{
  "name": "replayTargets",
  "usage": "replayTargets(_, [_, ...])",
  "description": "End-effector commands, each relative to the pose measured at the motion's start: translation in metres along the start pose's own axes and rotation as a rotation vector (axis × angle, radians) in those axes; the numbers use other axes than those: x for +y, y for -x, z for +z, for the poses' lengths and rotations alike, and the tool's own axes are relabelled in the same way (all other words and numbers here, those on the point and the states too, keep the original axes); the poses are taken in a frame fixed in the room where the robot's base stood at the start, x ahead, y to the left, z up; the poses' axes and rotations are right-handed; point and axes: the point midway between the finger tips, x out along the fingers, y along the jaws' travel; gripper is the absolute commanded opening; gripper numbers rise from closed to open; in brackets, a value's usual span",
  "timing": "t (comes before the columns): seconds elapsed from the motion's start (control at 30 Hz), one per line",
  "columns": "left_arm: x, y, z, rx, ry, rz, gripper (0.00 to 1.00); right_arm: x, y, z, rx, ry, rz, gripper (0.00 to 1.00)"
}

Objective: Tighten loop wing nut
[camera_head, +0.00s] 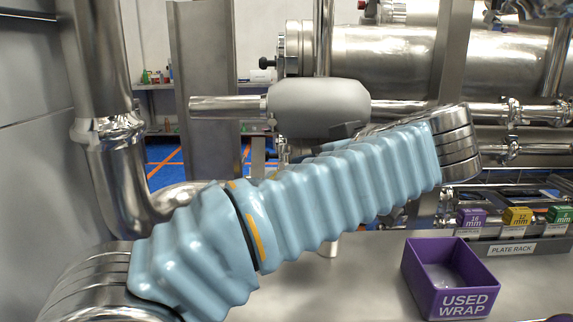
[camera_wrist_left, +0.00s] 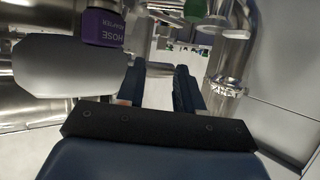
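I cannot make out the loop wing nut in either view. My left gripper (camera_wrist_left: 161,92) shows in the left wrist view as two dark fingers with a gap between them, and nothing is seen held in it. In the head view my blue-sleeved left arm crosses the middle and hides most of that gripper and what lies behind it. A thick grey rounded body (camera_head: 320,108) on a horizontal steel pipe stands behind the arm; it also shows at the left in the left wrist view (camera_wrist_left: 70,75). My right gripper is not in view.
A vertical steel pipe with a clamp joint (camera_head: 108,128) stands at the left. A purple USED WRAP bin (camera_head: 451,280) sits on the bench at the lower right, before the plate rack (camera_head: 512,249). A purple hose-labelled block (camera_wrist_left: 102,27) is near the fingers.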

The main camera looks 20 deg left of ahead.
Motion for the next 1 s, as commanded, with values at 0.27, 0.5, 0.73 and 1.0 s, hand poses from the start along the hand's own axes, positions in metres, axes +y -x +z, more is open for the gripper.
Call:
replayTargets(0.27, [-0.001,-0.059,-0.001,-0.001,0.000,-0.003,0.36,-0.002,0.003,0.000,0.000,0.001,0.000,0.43])
replayTargets(0.5, [0.000,-0.079,0.000,0.000,0.000,0.001,0.36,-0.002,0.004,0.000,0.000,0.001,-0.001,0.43])
replayTargets(0.73, [0.000,-0.080,0.000,0.000,0.000,0.001,0.36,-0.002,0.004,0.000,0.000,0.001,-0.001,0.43])
replayTargets(1.0, [0.000,-0.080,0.000,0.000,0.000,0.001,0.01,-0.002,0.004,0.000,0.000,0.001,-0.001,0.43])
